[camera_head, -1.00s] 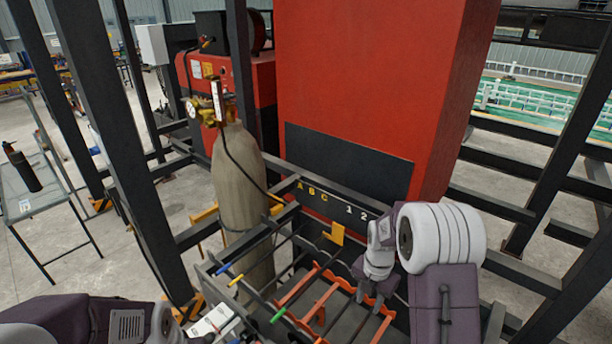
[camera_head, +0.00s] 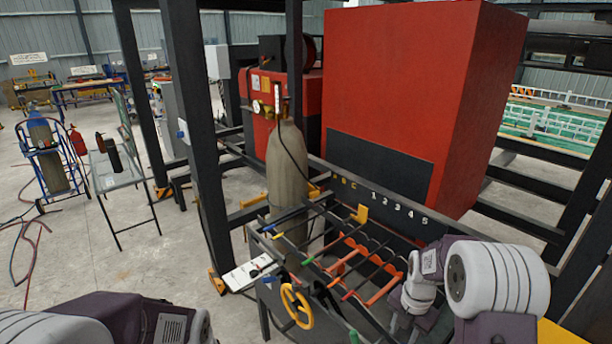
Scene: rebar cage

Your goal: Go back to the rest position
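My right arm reaches in from the lower right. Its wrist is over the right end of the rebar rack (camera_head: 352,262), and its gripper (camera_head: 405,325) points down near the bottom edge, too small and partly covered to tell whether it is open. My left arm shows only at the lower left; its gripper is outside the picture. The rack holds several thin dark rods with coloured ends, lying across orange notched bars (camera_head: 385,290).
A yellow handwheel (camera_head: 297,306) is at the rack's front. A gas cylinder (camera_head: 287,165) stands behind it, beside dark posts (camera_head: 200,130) and a large red cabinet (camera_head: 400,90). A small table (camera_head: 118,178) is at left. Open floor lies at the lower left.

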